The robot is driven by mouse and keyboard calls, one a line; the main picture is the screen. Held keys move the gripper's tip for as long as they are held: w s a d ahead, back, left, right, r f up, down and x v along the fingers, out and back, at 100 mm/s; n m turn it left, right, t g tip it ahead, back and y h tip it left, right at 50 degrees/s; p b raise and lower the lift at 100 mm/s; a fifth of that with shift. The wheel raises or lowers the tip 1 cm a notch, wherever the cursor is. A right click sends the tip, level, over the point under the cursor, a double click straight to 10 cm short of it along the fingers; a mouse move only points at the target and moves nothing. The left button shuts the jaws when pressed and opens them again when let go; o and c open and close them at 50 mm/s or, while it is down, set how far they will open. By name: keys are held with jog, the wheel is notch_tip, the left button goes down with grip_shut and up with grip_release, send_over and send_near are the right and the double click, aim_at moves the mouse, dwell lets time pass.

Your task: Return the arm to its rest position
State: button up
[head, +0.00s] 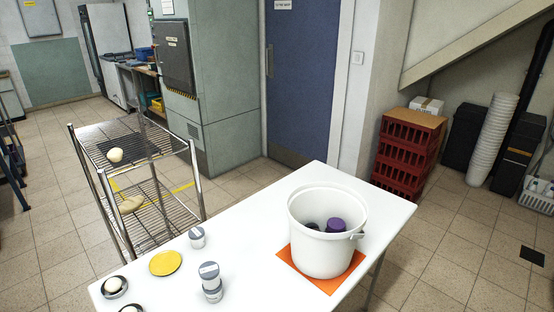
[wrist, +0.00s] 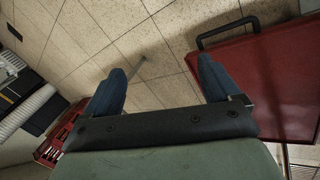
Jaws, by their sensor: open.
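My gripper (wrist: 161,64) shows in the wrist view with its two dark blue fingers spread wide apart. It is open, with nothing between the fingers and only tiled floor beyond them. In the head view neither my gripper nor my arm is visible. The white table (head: 240,225) stands in the head view, and my gripper is not over the part of it seen there. A white bucket (head: 318,255) stands upright on an orange mat (head: 288,262) on the table. Dark, purple-topped jars (head: 336,225) sit inside it, their lower parts hidden by the wall.
Small grey-and-white jars (head: 197,238), a yellow disc (head: 165,263) and dark dishes holding pale round things (head: 115,286) are on the table's left part. A wire rack (head: 150,180) stands behind it. Red crates (head: 404,155) are stacked at the right. Open floor (head: 450,230) lies right of the table.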

jog(key=s+a+m+g+y, duration=0.1)
jog(key=s+a+g, duration=0.2)
jog(key=s, duration=0.6)
jog(key=s+a+m+g+y, duration=0.1)
jog(key=s+a, duration=0.4)
jog(key=s, duration=0.5)
jog(key=s+a+r+m+g+y, duration=0.1)
jog(key=s+a+g, duration=0.4)
jog(key=s, duration=0.5)
jog(key=shift+s+m+y, duration=0.15)
jog(key=shift+m+y, duration=0.25)
jog(key=shift+m, duration=0.3)
